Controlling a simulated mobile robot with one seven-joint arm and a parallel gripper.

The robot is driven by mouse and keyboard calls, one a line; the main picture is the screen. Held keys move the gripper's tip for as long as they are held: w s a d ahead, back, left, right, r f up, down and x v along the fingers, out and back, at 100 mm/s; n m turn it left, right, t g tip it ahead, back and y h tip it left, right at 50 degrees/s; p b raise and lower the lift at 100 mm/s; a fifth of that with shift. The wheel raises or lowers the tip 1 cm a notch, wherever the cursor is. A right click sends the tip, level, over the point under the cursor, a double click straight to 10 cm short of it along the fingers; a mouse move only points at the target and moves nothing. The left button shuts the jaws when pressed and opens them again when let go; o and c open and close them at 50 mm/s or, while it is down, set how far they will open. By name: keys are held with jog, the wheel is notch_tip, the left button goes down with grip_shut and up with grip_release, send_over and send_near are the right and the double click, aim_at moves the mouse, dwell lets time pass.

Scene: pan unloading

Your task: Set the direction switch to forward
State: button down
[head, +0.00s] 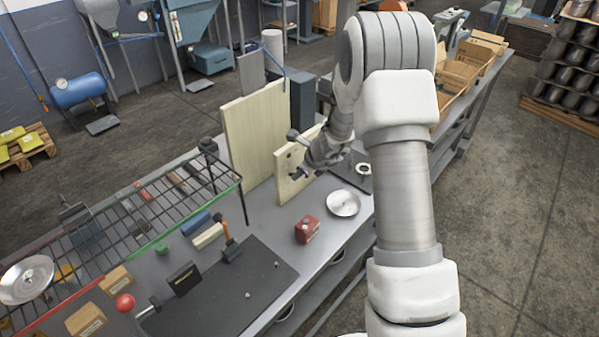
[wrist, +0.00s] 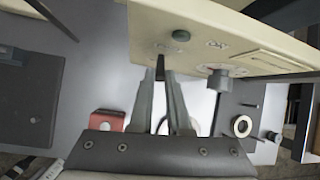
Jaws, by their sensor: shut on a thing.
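The cream control panel (head: 285,185) stands upright on the grey bench in the head view. It also spans the top of the wrist view (wrist: 240,35). A dark switch lever (wrist: 160,66) sticks out from the panel's lower left part in the wrist view. My gripper (wrist: 160,76) is at the panel face, its two fingertips closed on either side of this lever. In the head view my gripper (head: 300,173) is beside the panel, and the lever is too small to make out. Which way the switch is set cannot be read.
A dark green button (wrist: 181,36) and a grey round knob (wrist: 218,82) are on the panel near my fingers. A red box (head: 307,229) and a shiny round dish (head: 343,203) lie on the bench in front. A large cream board (head: 254,135) stands behind.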

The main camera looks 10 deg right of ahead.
jog(key=c, duration=0.9)
grip_release()
jog(key=shift+r, duration=0.1)
jog(key=p+v, duration=0.2)
jog(key=v, duration=1.5)
jog(key=shift+r, duration=0.1)
